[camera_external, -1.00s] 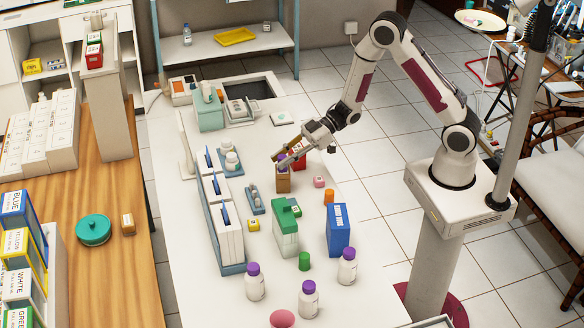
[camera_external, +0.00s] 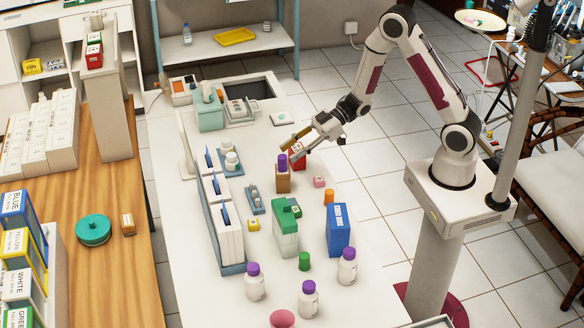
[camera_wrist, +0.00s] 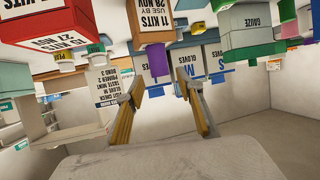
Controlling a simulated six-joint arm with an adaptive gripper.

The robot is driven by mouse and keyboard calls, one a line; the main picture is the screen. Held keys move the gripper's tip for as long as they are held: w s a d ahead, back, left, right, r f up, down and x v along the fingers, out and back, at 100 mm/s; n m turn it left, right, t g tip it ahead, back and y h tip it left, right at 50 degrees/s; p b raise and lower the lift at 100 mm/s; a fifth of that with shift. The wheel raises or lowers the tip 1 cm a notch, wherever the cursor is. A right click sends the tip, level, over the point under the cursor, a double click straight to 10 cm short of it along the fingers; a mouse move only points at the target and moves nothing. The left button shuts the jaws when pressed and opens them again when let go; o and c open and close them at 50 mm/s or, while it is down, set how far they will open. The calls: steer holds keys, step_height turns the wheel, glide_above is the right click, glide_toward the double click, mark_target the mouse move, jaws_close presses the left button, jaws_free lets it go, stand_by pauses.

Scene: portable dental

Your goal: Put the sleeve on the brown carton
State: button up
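The brown carton (camera_external: 283,183) stands upright on the white table in the external view. A small purple piece (camera_external: 282,162), which looks like the sleeve, stands on top of it. In the wrist view, which is upside down, the brown carton (camera_wrist: 160,18) is at the top with the purple piece (camera_wrist: 158,62) at its top end. My gripper (camera_external: 290,148) is just above and right of the purple piece, fingers spread and apart from it. In the wrist view my gripper (camera_wrist: 163,92) is open with nothing between its fingers. How deep the purple piece sits cannot be told.
A red carton (camera_external: 299,160) stands close beside the brown carton, near my gripper. Blue-grey racks (camera_external: 222,215) are to the left.

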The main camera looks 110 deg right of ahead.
steer(key=v, duration=0.7)
steer(key=shift+s, duration=0.35)
steer(key=shift+w+d+r, duration=0.1)
stand_by(0.4)
step_height(320, 180, up, 7)
steer(key=w+g+h, duration=0.2)
steer(key=h, duration=0.3)
steer(key=s+a+r+m+g+h, duration=0.2)
steer(key=s+a+r, duration=0.2)
steer(key=r, duration=0.2)
steer(key=s+a+r+g+y, duration=0.1)
steer(key=s+a+g+y, duration=0.2)
steer(key=s+a, duration=1.4)
steer(key=shift+s+a+m+y, duration=0.3)
steer(key=shift+s+a+y, duration=0.1)
steer(key=shift+a+y, duration=0.15)
